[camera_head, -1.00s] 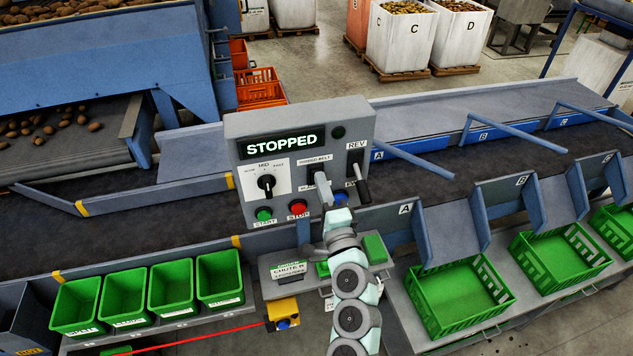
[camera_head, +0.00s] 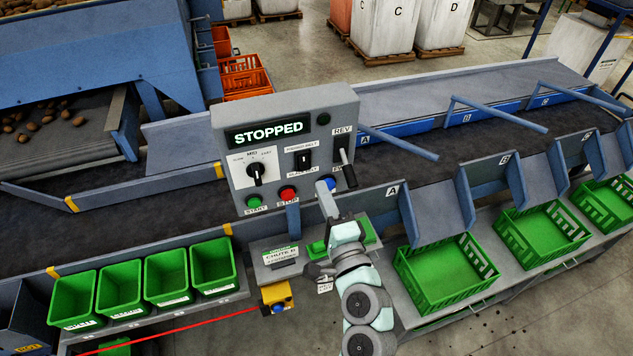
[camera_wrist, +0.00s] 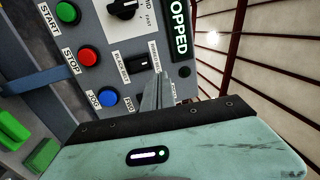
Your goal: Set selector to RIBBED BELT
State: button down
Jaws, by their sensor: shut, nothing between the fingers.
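The control panel (camera_head: 270,183) stands beside the conveyor with its display reading STOPPED. The belt selector (camera_head: 303,160) is a small black switch at the panel's middle, with RIBBED BELT printed above it and another label below. In the wrist view the selector (camera_wrist: 142,62) sits between its two labels. My gripper (camera_head: 324,186) is shut and empty, in front of the panel, below and right of the selector. In the wrist view my gripper's fingers (camera_wrist: 158,92) show beside the selector's RIBBED BELT label, partly covering it; I see no contact with the selector.
Near the selector are a speed knob (camera_head: 255,173), a green START button (camera_head: 254,202), a red STOP button (camera_head: 288,193), a blue button (camera_head: 330,184) and a REV lever (camera_head: 345,165). Green bins (camera_head: 120,290) and crates (camera_head: 445,270) line the front.

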jog(key=s, duration=0.2)
jog(key=s+d+r, duration=0.1)
jog(key=shift+s, duration=0.2)
jog(key=shift+f, duration=0.1)
dwell(0.3)
